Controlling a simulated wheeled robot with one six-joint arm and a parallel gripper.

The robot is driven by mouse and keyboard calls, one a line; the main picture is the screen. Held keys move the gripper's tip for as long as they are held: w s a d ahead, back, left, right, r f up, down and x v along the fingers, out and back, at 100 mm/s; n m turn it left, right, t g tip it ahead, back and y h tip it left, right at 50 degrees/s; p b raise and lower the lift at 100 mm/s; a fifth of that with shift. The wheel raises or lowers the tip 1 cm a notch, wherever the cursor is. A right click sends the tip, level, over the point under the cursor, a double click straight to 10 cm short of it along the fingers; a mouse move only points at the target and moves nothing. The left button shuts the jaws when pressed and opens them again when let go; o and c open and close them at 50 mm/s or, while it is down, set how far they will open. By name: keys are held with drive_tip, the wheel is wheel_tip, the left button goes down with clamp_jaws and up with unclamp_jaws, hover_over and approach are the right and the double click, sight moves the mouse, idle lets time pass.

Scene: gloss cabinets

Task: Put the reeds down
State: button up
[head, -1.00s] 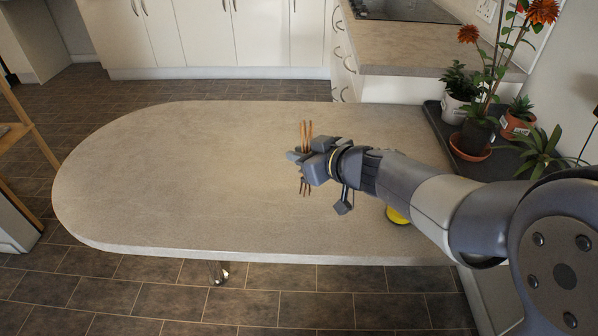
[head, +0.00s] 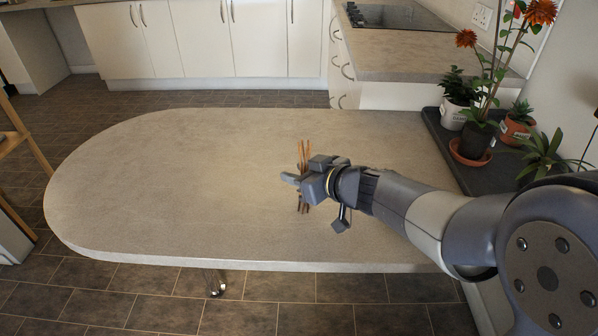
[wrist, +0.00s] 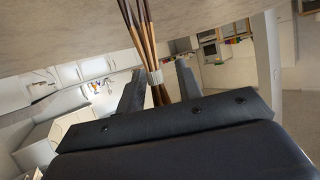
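The reeds (head: 302,155) are a thin bundle of brown sticks. They stand nearly upright at my gripper (head: 297,180), over the right-centre of the grey table (head: 180,190). Their lower ends show below the gripper, at or close to the tabletop; I cannot tell if they touch. In the wrist view the reeds (wrist: 148,42) have a pale band and run between the two dark fingers of my gripper (wrist: 160,75). A gap shows between the bundle and the right finger, so the fingers look open around it. The middle of the bundle is hidden in the head view.
Potted plants (head: 478,135) stand on a dark tray (head: 440,125) at the table's right end. A counter with a black hob (head: 390,15) is behind. The left and middle of the table are clear.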

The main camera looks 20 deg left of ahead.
drive_tip(key=p+v, duration=0.5)
drive_tip(key=v, duration=0.7)
drive_tip(key=shift+r, duration=0.25)
idle(1.0)
